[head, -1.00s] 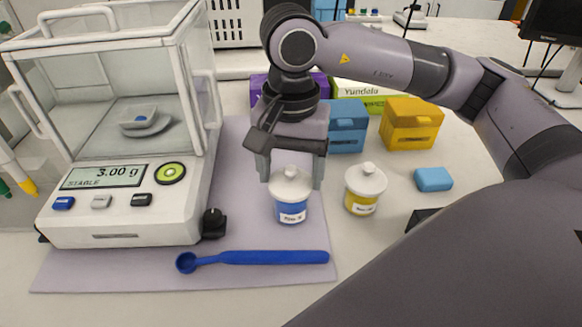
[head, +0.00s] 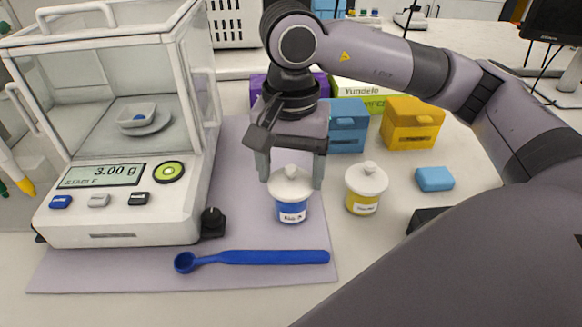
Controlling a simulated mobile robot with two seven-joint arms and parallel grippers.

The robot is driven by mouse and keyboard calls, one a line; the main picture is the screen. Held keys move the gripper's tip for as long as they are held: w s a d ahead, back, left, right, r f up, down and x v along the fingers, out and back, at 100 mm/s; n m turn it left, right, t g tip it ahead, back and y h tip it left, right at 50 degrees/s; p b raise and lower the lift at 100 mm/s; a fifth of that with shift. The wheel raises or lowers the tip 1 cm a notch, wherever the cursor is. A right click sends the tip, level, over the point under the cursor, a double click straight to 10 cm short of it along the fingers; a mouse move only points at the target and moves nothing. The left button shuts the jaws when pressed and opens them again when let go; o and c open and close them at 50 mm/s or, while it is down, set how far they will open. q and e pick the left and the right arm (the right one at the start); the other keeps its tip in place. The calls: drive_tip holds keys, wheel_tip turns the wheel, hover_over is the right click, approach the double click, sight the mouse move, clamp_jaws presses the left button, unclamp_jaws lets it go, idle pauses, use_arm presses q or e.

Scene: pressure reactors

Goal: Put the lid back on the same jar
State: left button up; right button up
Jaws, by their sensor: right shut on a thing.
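A blue jar (head: 291,212) with a white label stands upright on the grey mat. A white knobbed lid (head: 290,187) sits on its top, and I see no clear gap between lid and jar. My right gripper (head: 290,180) comes down from above, its fingers on either side of the lid, shut on the lid. A yellow jar (head: 362,203) with its own white lid (head: 366,179) stands just to the right. My left gripper is not in view.
A balance (head: 120,205) reading 3.00 g, with a small dish (head: 137,115) inside, stands at left. A blue scoop (head: 255,258) lies in front of the jars. Blue (head: 346,126) and yellow (head: 411,124) boxes stand behind; a light blue block (head: 434,179) lies at right.

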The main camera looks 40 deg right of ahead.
idle(0.3)
drive_tip(key=o, duration=1)
drive_tip(key=shift+o, duration=0.2)
drive_tip(key=shift+r, duration=0.1)
drive_tip(key=shift+r+p, duration=2.1)
drive_tip(key=shift+r, duration=1.35)
clamp_jaws()
